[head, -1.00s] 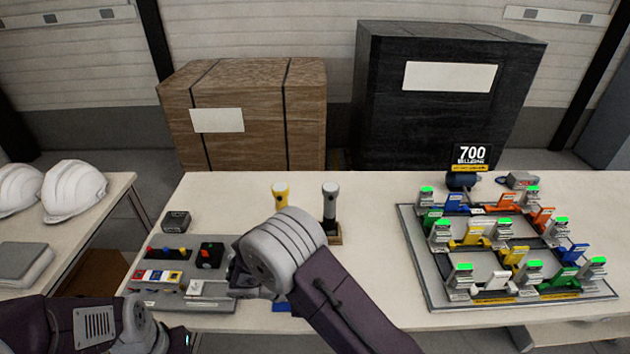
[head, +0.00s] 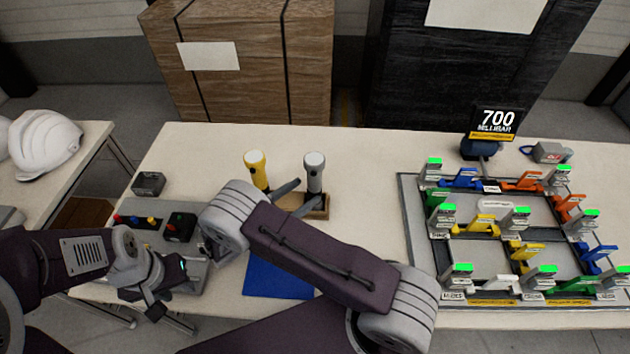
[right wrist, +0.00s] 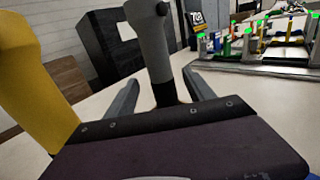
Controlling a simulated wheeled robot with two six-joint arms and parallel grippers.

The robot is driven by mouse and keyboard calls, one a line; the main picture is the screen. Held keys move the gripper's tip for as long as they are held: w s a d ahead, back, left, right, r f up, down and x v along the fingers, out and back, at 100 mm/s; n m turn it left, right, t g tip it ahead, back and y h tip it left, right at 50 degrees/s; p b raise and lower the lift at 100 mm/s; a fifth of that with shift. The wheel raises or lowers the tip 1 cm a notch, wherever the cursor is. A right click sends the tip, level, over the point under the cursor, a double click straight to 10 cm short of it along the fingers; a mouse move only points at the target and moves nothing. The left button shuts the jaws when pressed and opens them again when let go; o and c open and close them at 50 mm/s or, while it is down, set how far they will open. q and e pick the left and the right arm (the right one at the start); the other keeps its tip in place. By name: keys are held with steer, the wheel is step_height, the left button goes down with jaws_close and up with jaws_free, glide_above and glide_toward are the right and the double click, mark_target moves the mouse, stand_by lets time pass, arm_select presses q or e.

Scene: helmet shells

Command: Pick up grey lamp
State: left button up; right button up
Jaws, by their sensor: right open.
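The grey lamp (head: 314,175), with a pale grey head and a dark lower part, stands upright in a small wooden base (head: 318,212) on the table. My right gripper (head: 303,194) is open at the lamp's lower part. In the right wrist view the grey lamp (right wrist: 151,45) stands between the two spread fingers (right wrist: 160,86), with gaps at its sides. Whether a finger touches it I cannot tell. My right arm hides part of the base. My left gripper (head: 152,300) is at the lower left, away from the lamp; its jaw opening is unclear.
A yellow lamp (head: 257,172) stands close left of the grey one and also shows in the right wrist view (right wrist: 32,85). A blue mat (head: 275,280) lies under my right arm. A control panel (head: 130,232) is at left, a fixture board (head: 408,225) at right. Clear table lies behind the lamps.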

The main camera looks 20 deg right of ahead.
mark_target(309, 189)
steer(key=x, duration=0.2)
steer(key=p+x, duration=0.1)
steer(key=x, duration=0.1)
steer(key=shift+r, duration=0.3)
steer(key=shift+w+d+f, duration=0.1)
steer(key=shift+d, duration=0.3)
jaws_close()
